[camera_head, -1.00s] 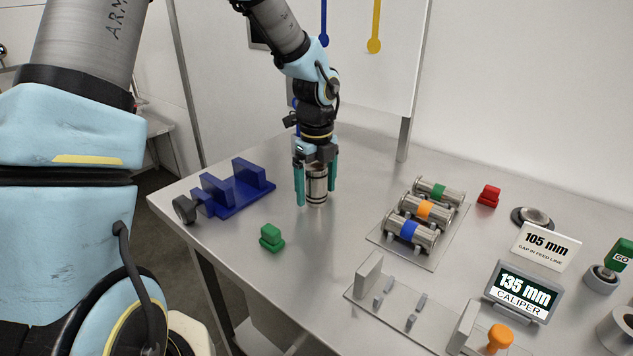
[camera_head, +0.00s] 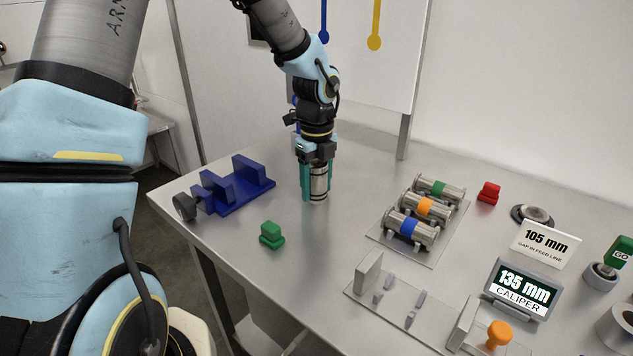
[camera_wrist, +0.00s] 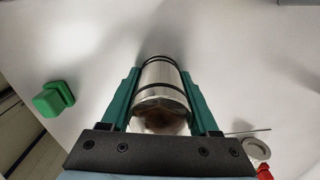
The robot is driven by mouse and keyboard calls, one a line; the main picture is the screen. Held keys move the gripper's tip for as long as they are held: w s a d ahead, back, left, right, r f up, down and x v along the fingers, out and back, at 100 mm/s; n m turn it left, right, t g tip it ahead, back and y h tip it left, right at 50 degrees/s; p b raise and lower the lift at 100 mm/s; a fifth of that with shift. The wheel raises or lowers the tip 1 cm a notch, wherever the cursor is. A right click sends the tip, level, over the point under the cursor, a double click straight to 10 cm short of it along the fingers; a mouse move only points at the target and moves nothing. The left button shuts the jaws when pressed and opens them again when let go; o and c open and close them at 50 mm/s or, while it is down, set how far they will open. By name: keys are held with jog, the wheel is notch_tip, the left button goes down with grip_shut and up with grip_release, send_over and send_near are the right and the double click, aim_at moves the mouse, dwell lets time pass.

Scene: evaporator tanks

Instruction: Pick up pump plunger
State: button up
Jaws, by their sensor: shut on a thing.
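The pump plunger (camera_head: 318,183) is a silver metal cylinder with dark rings, standing upright on the steel table. It also shows in the wrist view (camera_wrist: 162,88), between the two green fingers. My gripper (camera_head: 316,186) points down over it and is shut on it, with a finger against each side. The plunger's lower end appears at the table surface; I cannot tell whether any gap is under it. Its top is partly hidden by my gripper's palm.
A blue vise-like fixture (camera_head: 235,192) stands left, a green block (camera_head: 271,236) in front. A rack with several banded cylinders (camera_head: 424,208) is to the right, with a grey caliper fixture (camera_head: 395,305) and display (camera_head: 522,290) nearer. A red block (camera_head: 489,193) lies behind them. Bare table surrounds the plunger.

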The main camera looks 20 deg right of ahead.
aim_at(316, 163)
grip_shut()
notch_tip(316, 163, up, 10)
jog(key=shift+r+b, duration=0.1)
jog(key=shift+b, duration=0.6)
